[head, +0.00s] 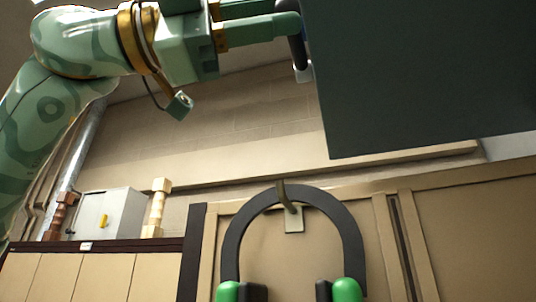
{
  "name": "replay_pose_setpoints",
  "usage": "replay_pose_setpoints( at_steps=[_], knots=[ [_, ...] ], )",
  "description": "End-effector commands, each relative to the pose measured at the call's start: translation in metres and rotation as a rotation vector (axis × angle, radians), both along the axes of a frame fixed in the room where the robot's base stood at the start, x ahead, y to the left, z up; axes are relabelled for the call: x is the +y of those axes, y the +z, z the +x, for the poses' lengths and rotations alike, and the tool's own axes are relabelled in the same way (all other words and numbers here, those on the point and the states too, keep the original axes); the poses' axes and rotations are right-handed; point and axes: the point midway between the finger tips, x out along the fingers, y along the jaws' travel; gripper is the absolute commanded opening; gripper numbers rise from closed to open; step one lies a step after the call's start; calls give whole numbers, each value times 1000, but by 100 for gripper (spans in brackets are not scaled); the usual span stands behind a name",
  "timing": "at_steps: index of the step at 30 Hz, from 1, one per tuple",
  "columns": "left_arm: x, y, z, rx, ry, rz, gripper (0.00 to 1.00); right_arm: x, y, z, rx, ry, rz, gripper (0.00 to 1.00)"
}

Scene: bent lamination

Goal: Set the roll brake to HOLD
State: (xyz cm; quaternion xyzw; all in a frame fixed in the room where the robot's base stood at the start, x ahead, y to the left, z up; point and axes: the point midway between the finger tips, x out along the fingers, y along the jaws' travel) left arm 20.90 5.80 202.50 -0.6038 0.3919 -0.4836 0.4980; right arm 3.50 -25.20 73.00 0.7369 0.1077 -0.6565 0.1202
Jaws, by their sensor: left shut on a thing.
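My left gripper (292,24) reaches in from the upper left at the top of the view. Its green fingers are shut on a dark handle (298,51) with a pale grey lower end. The handle stands close against the left edge of a large dark panel (420,75). I cannot tell whether this handle is the roll brake, and no HOLD marking shows. My right gripper is not in view.
Below, a black arch with green ends (235,232) hangs from a wall hook (293,219). At the lower left, a grey box with a yellow handle (118,213) stands on a cabinet (100,277) between wooden posts (157,208). Free space lies below the gripper.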

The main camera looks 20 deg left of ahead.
Motion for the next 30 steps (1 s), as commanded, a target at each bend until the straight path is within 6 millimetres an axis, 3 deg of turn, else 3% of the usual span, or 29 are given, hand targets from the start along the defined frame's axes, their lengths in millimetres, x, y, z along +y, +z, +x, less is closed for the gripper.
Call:
replay_pose_setpoints(
  at_steps=[11,12,13,23,26,30],
  knots=[
    [-2,-2,-1,-6,-3,7,0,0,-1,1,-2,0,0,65],
    [-2,-3,-1,-6,-3,7,29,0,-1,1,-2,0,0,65],
    [-2,-3,-1,-6,-3,7,37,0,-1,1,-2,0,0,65],
    [2,-2,-1,-6,-1,3,37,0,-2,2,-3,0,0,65],
    [13,-5,-3,-6,1,0,37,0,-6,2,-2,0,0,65],
    [42,-12,-10,-6,2,-2,37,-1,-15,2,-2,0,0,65]
  ],
)
